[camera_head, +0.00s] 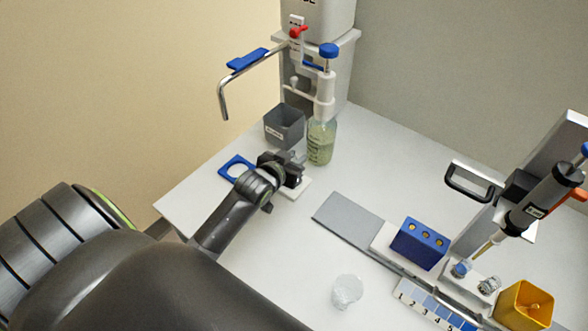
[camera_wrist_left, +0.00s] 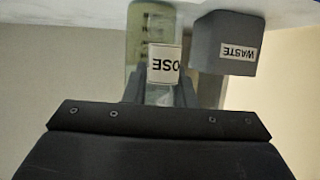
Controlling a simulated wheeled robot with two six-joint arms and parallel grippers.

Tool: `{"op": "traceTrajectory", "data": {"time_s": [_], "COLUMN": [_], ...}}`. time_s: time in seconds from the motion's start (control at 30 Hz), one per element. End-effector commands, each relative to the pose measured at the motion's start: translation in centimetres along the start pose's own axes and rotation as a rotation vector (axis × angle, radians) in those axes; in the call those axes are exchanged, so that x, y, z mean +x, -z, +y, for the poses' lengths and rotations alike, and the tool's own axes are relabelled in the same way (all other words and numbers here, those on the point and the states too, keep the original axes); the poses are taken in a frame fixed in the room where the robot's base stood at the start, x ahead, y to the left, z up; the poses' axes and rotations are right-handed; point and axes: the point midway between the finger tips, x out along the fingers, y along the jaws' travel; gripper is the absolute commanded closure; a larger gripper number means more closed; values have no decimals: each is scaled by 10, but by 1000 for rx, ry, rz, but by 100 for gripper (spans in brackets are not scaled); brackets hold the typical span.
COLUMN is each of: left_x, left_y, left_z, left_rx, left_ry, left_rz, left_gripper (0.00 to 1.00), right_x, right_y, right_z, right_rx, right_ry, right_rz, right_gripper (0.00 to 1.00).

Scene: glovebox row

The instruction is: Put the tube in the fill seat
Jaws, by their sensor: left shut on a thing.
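My left gripper (camera_head: 294,160) is low over the far left part of the table, in front of the bottle. It is shut on a clear tube (camera_wrist_left: 158,94), which shows between the two dark fingers in the left wrist view. In the head view the tube is mostly hidden by the gripper. A small white plate (camera_head: 297,189) shows just below the gripper and may be the fill seat; its top is mostly covered. I cannot tell whether the tube touches it. My right gripper is not in view.
A bottle of pale green liquid (camera_head: 321,143) stands under the dispenser (camera_head: 325,90). A clear cup (camera_head: 346,291), blue block (camera_head: 420,243) and yellow bin (camera_head: 524,306) are to the right.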

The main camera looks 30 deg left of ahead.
Motion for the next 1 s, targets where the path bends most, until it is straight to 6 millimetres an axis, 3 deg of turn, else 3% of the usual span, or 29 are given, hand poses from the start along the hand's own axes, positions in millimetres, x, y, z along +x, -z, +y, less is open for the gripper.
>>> {"op": "traceTrajectory", "data": {"time_s": [0.3, 0.73, 0.77, 0.9, 1.0], "left_x": [15, 18, 18, 17, 17], "left_y": [-36, -43, -43, -42, -42], "left_z": [0, 0, 0, 0, 0], "left_rx": [-1, 1, 1, 1, 1], "left_ry": [1, 0, 0, 0, 0], "left_rz": [-2, 0, 0, 0, 0], "left_gripper": [97, 97, 75, 56, 54], "right_x": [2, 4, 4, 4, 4], "right_y": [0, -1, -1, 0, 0], "right_z": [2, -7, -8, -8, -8], "right_rx": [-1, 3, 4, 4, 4], "right_ry": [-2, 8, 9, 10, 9], "right_rz": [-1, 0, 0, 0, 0], "right_gripper": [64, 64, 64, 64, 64]}}
